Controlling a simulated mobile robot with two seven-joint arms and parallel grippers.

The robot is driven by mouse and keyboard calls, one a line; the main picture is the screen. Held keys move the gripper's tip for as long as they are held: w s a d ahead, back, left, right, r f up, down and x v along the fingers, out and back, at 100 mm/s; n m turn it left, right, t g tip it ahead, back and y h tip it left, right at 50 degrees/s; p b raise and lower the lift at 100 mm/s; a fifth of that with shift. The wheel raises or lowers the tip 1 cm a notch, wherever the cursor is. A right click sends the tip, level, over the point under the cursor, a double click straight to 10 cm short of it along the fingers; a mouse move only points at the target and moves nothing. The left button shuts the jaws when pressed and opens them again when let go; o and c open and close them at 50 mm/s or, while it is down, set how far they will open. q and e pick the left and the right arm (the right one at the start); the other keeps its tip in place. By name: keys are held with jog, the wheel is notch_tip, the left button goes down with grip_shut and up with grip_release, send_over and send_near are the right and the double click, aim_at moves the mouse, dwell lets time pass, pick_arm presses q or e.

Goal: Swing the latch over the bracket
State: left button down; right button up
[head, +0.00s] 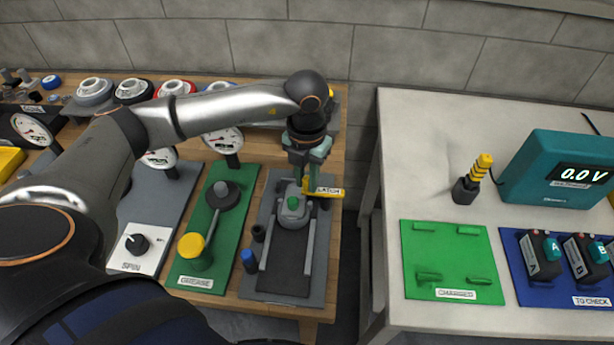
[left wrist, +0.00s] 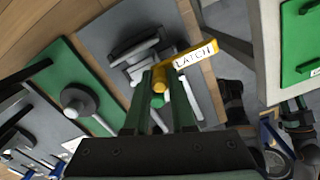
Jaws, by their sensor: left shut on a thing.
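The yellow latch (head: 328,191) with a LATCH label is at the top right of the grey plate on the wooden bench. It also shows in the left wrist view (left wrist: 185,57), its bar pointing to the upper right. My left gripper (head: 303,172) comes down from above and is shut on the latch's yellow knob, which shows between the fingers (left wrist: 160,82) in the left wrist view. A grey carriage (head: 292,216) with a green knob sits beside it, between two rails. I cannot clearly tell which grey part is the bracket.
A green GREASE plate (head: 215,226) with a yellow-capped pot and a SPIN dial (head: 137,244) stand to the left. Gauges and rings line the back. A gap separates the bench from the pale table (head: 420,160), which holds a teal voltmeter (head: 558,168).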

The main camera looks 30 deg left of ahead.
dwell(0.3)
pick_arm(q)
jog(key=c, duration=0.8)
grip_release()
jog(key=shift+o, duration=0.2)
jog(key=shift+r, duration=0.1)
notch_tip(320, 180, up, 12)
jog(key=shift+r, duration=0.2)
